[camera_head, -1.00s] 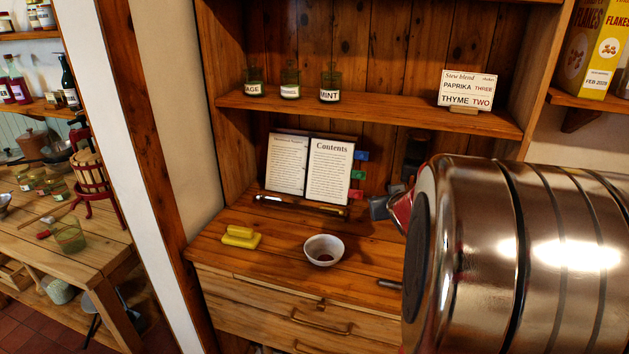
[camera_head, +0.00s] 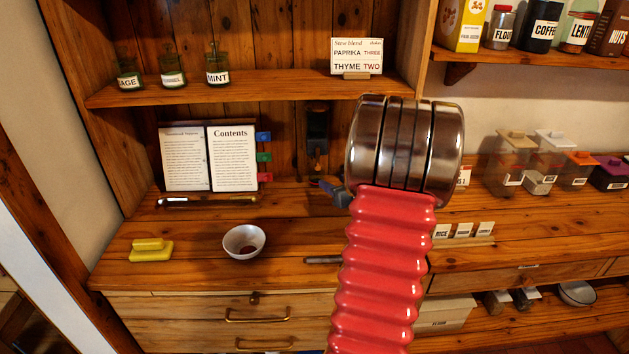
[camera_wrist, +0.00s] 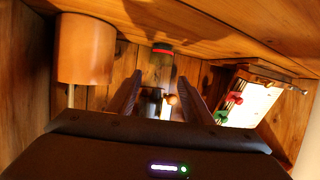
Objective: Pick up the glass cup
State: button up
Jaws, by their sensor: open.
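No thing that I can surely call the glass cup shows in the current views. Three green glass jars with labels stand on the upper shelf in the head view: one reading SAGE (camera_head: 128,76), a middle one (camera_head: 172,72) and one reading MINT (camera_head: 217,72). My gripper (camera_wrist: 159,76) shows in the wrist view as two dark jaws, open and apart, with nothing clearly held between them. In the head view my metal and red arm hides part of the counter and back wall.
An open book (camera_head: 209,158) leans at the back of the counter. A white bowl (camera_head: 244,241) and a yellow block (camera_head: 150,249) sit in front of it. A recipe card (camera_head: 357,57) stands on the upper shelf. Clear bins (camera_head: 514,155) line the right counter.

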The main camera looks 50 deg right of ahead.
jog(key=shift+w, duration=0.1)
send_near(314, 172)
jog(key=shift+x, duration=1.2)
jog(key=shift+w, duration=0.1)
jog(key=shift+x, duration=2.55)
jog(key=shift+f, duration=0.1)
jog(key=c, duration=0.7)
